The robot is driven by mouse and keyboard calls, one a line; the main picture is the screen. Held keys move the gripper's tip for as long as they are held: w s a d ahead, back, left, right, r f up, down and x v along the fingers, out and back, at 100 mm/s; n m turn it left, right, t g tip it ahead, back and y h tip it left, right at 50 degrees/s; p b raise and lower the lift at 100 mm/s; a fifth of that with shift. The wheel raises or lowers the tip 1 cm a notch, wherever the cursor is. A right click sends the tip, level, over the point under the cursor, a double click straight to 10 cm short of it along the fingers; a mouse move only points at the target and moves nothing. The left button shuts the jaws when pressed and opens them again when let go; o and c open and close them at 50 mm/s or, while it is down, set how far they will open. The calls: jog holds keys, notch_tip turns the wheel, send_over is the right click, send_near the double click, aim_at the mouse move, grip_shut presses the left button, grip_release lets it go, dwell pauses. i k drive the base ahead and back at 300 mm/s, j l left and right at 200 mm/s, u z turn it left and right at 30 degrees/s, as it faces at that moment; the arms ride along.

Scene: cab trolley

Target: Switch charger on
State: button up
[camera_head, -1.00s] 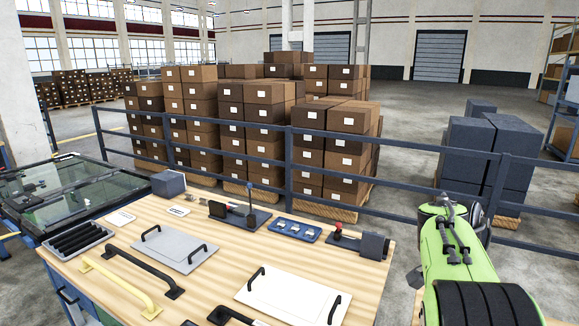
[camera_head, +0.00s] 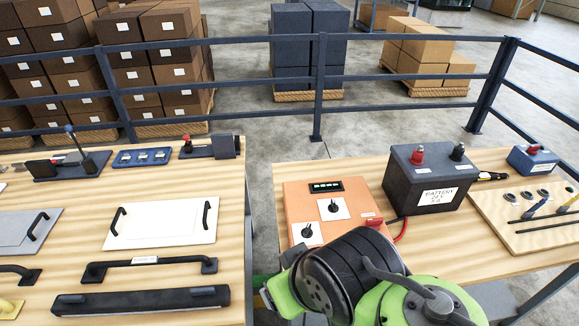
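The charger (camera_head: 297,196) is an orange box on the right-hand wooden table in the head view. It has a dark display (camera_head: 326,187) with green marks near its far edge. Two black rotary knobs sit on white plates, an upper knob (camera_head: 333,207) and a lower knob (camera_head: 307,231). A small red part (camera_head: 373,221) is at its right edge. I cannot read the knob positions. My green and black arm covers the charger's near right part. My gripper is not in the picture.
A dark battery (camera_head: 430,180) with red and black terminals stands right of the charger, a red cable beside it. A tool board (camera_head: 530,225) lies farther right. A left table (camera_head: 75,250) holds panels, handles and switches. A gap separates the tables; a railing (camera_head: 400,106) runs behind.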

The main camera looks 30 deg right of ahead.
aim_at(375, 223)
jog(key=z, duration=1.2)
